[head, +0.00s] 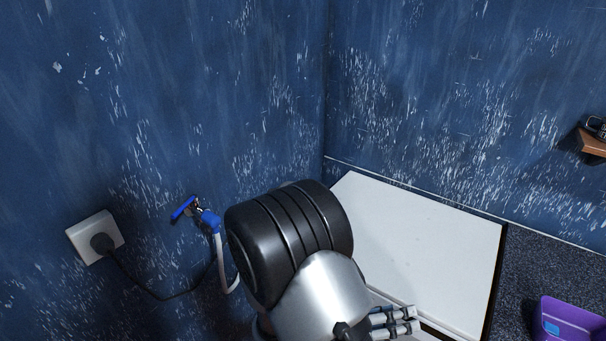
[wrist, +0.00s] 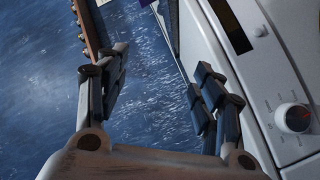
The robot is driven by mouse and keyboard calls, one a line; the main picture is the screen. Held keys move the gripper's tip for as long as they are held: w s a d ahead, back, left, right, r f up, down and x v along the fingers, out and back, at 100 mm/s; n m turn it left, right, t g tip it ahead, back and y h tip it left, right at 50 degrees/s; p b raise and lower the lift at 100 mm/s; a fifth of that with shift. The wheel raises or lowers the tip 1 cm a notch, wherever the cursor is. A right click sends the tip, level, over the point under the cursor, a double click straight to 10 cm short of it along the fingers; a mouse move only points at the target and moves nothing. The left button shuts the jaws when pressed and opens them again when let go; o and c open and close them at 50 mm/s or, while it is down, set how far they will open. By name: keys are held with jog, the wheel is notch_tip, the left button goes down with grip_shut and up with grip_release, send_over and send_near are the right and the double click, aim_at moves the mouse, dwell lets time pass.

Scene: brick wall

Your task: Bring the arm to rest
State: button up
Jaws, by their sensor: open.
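My gripper (head: 394,322) shows at the bottom of the head view, beside my dark and silver arm, in front of the near edge of a white flat top (head: 430,240). In the wrist view my gripper (wrist: 160,68) has its two fingers spread wide apart with nothing between them. A white appliance front (wrist: 262,75) with a round knob (wrist: 294,117) lies close by the right finger. My arm hides part of the white top and of the wall behind it.
A purple container (head: 568,322) stands on a dark speckled counter (head: 550,260) at right. A small wooden shelf (head: 590,145) is on the right wall. A socket with a plug (head: 95,238) and a blue valve (head: 205,217) with a hose are on the left wall, the valve near my arm.

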jog(key=s+d+r+g+y, duration=0.2)
jog(key=s+r+g+y, duration=0.5)
jog(key=s, duration=0.5)
jog(key=s+a+r+n+t+y, duration=0.2)
jog(key=a+r+n+t+y, duration=0.2)
jog(key=a+r+t+y, duration=0.2)
notch_tip(320, 180, up, 3)
jog(key=t+y, duration=0.1)
jog(key=y, duration=0.1)
jog(key=shift+a+t+y, duration=0.3)
jog(key=shift+a+y, duration=0.05)
jog(key=shift+y, duration=0.05)
jog(key=shift+s, duration=0.1)
jog(key=shift+c, duration=0.2)
